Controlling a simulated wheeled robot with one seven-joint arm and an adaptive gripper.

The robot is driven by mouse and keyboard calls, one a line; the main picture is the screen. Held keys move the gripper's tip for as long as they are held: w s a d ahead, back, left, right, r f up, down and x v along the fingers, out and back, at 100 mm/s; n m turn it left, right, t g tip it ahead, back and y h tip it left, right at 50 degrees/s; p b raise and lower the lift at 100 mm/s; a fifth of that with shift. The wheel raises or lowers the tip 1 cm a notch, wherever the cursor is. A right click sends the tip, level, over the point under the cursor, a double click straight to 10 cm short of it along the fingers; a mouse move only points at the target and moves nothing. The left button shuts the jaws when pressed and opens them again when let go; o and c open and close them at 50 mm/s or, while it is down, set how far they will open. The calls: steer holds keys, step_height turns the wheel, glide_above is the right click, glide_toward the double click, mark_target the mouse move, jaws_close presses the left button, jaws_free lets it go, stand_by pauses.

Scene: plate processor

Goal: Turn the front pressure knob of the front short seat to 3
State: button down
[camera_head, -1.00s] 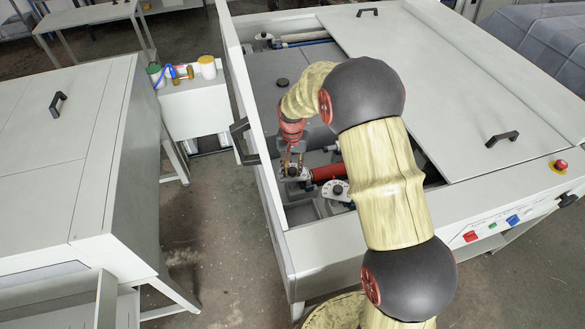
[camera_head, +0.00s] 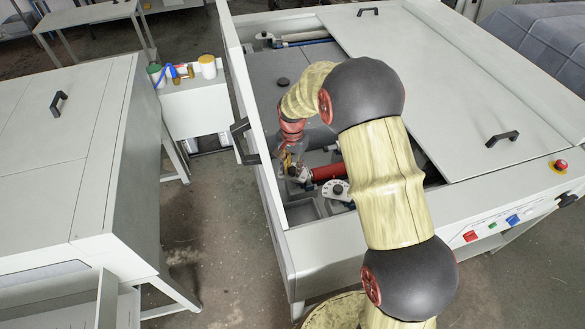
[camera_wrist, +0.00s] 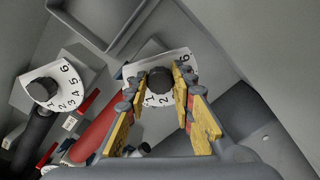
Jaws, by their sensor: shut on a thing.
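My gripper (camera_wrist: 160,84) has its yellow-and-grey fingers on both sides of a dark round knob (camera_wrist: 159,76) and is shut on it. The knob sits on a white numbered dial plate (camera_wrist: 139,67). A 6 shows at the plate's upper right and low numbers show below the knob; the fingers cover the rest, and I cannot read the setting. In the head view my gripper (camera_head: 291,166) reaches down into the open machine bay, and the held knob is mostly hidden.
A second dark knob (camera_wrist: 42,89) on a numbered dial stands to the left in the wrist view; its dial (camera_head: 336,190) shows right of my gripper in the head view. A red cylinder (camera_head: 327,173) lies between. The bay's side wall (camera_head: 262,165) is close on the left.

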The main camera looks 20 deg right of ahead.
mark_target(292, 169)
steer(key=c, duration=1.5)
jaws_free()
steer(key=shift+c, duration=0.2)
steer(key=shift+o, duration=0.2)
step_height(292, 169, up, 12)
